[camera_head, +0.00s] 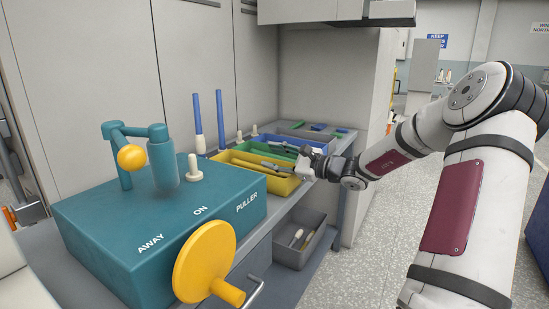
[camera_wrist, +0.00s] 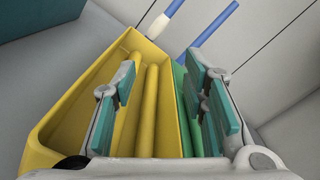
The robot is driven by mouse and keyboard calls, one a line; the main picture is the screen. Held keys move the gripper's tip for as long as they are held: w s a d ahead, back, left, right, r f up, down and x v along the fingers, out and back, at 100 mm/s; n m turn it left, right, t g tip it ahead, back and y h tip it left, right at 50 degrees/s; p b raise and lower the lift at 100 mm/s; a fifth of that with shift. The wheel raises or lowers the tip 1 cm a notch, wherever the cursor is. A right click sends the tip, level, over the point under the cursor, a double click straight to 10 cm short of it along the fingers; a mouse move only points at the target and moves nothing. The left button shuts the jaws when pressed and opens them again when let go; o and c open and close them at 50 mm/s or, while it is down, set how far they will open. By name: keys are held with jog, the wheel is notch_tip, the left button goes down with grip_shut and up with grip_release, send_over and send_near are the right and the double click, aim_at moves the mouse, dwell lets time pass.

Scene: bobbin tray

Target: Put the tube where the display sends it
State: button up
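My gripper (camera_wrist: 163,95) is open, its teal-padded fingers wide apart above the trays. In the head view, my gripper (camera_head: 302,165) is at the right end of the yellow tray (camera_head: 243,172). In the wrist view, the yellow tray (camera_wrist: 55,120) lies below the fingers, and yellow tubes (camera_wrist: 150,100) lie lengthwise in it. No tube is gripped. A green tray (camera_head: 268,151) and a blue tray (camera_head: 307,140) stand behind the yellow one. Two blue tubes (camera_head: 197,115) (camera_head: 220,110) stand upright beside the trays. No display screen can be made out.
A teal machine (camera_head: 110,225) marked AWAY, ON and PULLER, with a yellow handwheel (camera_head: 203,258), fills the bench's left. A grey bin (camera_head: 284,252) with small pieces sits below the bench. A grey wall stands close behind the bench. Open floor (camera_head: 375,270) lies to the right.

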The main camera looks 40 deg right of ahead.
jog(key=p+v, duration=0.3)
jog(key=v, duration=1.7)
jog(key=shift+p, duration=0.3)
jog(key=shift+r, duration=0.1)
dwell(0.9)
